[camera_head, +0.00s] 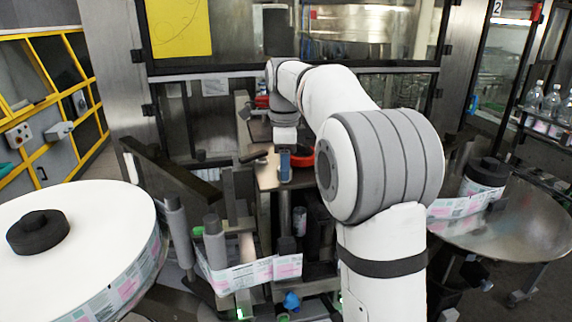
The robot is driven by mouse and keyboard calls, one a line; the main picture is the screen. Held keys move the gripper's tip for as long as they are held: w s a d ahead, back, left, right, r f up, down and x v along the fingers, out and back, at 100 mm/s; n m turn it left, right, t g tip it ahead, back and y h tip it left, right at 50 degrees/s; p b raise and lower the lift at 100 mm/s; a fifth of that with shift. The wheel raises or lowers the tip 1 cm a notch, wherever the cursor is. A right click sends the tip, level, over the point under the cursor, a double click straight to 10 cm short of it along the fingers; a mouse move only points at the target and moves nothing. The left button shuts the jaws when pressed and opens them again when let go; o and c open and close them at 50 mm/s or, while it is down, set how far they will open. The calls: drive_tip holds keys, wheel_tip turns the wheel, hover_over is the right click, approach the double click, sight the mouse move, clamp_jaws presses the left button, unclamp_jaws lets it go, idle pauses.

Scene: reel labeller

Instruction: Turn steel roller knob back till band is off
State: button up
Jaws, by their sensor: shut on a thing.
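My arm reaches over from the right, and its wrist points down to my gripper (285,148) above the machine's middle. The gripper is small here, and its fingers are hard to make out. It is shut on what appears to be the blue knob (285,166) at the top of an upright steel roller (285,208). The label band (252,274), white with pink and green print, runs low across the front past grey rollers (214,242). I cannot tell whether it touches the steel roller.
A large white reel (90,215) with a black hub (38,232) stands at left. A round steel table (520,228) at right carries a smaller label reel (484,178). A red ring part (303,158) lies beside the knob. Glazed machine panels stand behind.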

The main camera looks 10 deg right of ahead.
drive_tip(key=c, duration=0.3)
drive_tip(key=shift+d, duration=0.15)
drive_tip(key=shift+c, duration=0.5)
drive_tip(key=shift+n, duration=0.3)
